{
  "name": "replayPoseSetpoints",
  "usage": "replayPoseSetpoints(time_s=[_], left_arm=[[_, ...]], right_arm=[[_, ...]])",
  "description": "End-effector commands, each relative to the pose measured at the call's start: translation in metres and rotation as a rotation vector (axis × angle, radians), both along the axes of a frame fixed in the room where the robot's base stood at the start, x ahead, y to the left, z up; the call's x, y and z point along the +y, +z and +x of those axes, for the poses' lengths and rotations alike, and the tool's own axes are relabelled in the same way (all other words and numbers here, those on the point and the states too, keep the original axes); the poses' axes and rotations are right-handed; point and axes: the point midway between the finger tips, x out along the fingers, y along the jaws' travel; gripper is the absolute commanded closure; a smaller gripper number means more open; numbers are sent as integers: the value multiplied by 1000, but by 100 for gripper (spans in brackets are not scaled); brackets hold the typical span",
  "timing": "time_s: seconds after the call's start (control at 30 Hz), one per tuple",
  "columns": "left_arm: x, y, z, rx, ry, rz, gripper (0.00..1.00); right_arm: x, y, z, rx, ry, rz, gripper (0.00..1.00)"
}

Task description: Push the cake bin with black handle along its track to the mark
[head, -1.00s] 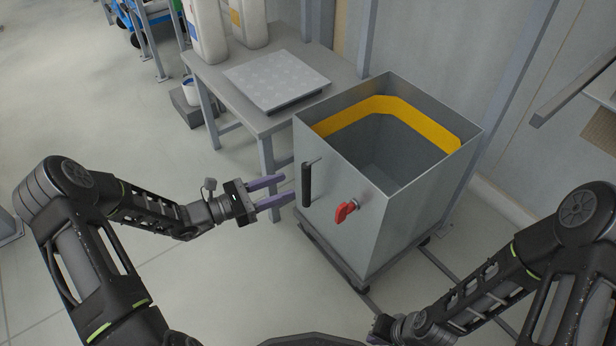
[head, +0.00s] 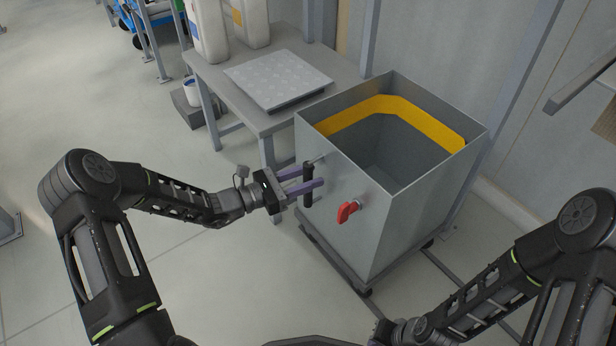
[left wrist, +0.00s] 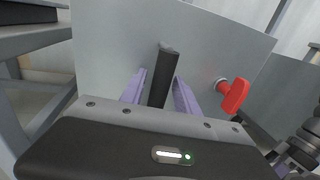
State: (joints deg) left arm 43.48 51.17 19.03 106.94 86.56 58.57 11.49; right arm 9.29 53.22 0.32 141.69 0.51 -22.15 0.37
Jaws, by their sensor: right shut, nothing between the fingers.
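The cake bin (head: 365,240) is an open grey metal box with a yellow band inside, standing on a wheeled base. Its black upright handle (head: 308,175) is on the near-left wall and shows in the left wrist view (left wrist: 163,78). My left gripper (head: 305,188) is open, with its purple fingers on either side of the handle and gaps visible. A red knob (head: 348,210) sits right of the handle. My right gripper (head: 378,340) is low at the bottom edge, mostly cut off, shut and away from the bin. I cannot make out the mark.
Floor rails (head: 455,275) run by the bin's base. A grey table (head: 215,82) with a flat plate (head: 278,78) and white containers (head: 206,30) stands behind left, close to the bin. A wall is at right. The left floor is clear.

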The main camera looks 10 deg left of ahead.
Motion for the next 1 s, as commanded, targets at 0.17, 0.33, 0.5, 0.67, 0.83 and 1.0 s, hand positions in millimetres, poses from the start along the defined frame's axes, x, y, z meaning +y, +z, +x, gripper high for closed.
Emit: replayPoseSetpoints(time_s=[0.17,0.33,0.5,0.67,0.83,1.0], left_arm=[[0,0,0,0,0,0,78],[0,0,0,0,0,0,92],[0,0,0,0,0,0,100],[0,0,0,0,1,0,100],[0,0,0,0,1,0,100],[1,0,0,0,1,0,100]], right_arm=[[0,0,0,0,0,0,100],[0,0,0,0,0,0,100],[0,0,0,0,0,0,100],[0,0,0,0,0,0,100],[0,0,0,0,0,0,100],[0,0,0,0,0,0,100]])
